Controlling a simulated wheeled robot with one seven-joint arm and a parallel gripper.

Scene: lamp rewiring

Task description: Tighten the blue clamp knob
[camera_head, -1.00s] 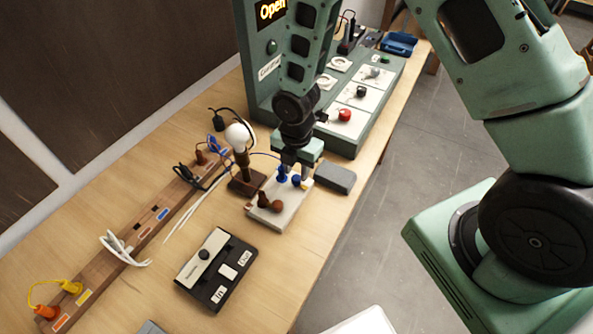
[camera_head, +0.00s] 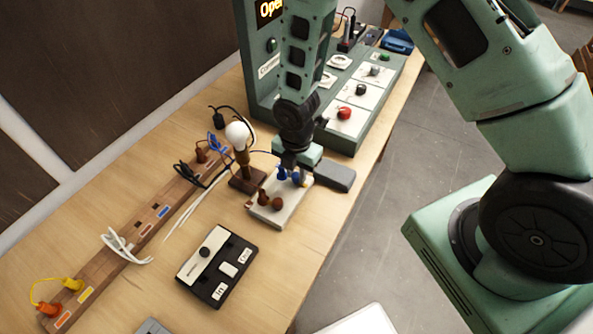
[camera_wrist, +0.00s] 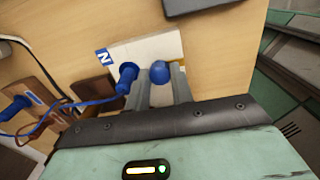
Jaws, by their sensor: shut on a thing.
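The blue clamp knob (camera_wrist: 159,73) is a rounded blue cap on a pale terminal block (camera_head: 285,208). My gripper (camera_wrist: 162,82) reaches down over it, one grey finger on each side, and is shut on the knob. In the head view my gripper (camera_head: 295,170) partly hides the knob. A blue plug (camera_wrist: 127,76) with a blue cable stands beside the knob, just left of the fingers. The block carries a blue label marked N. A brown knob (camera_head: 277,204) and a brown plug (camera_head: 263,197) are at the block's near end.
A lamp with a white bulb (camera_head: 238,134) stands left of the block. A dark grey box (camera_head: 334,176) lies close on the right. A black switch unit (camera_head: 217,268) is in front. A wooden cable rack (camera_head: 150,218) runs along the left. Bare table lies between them.

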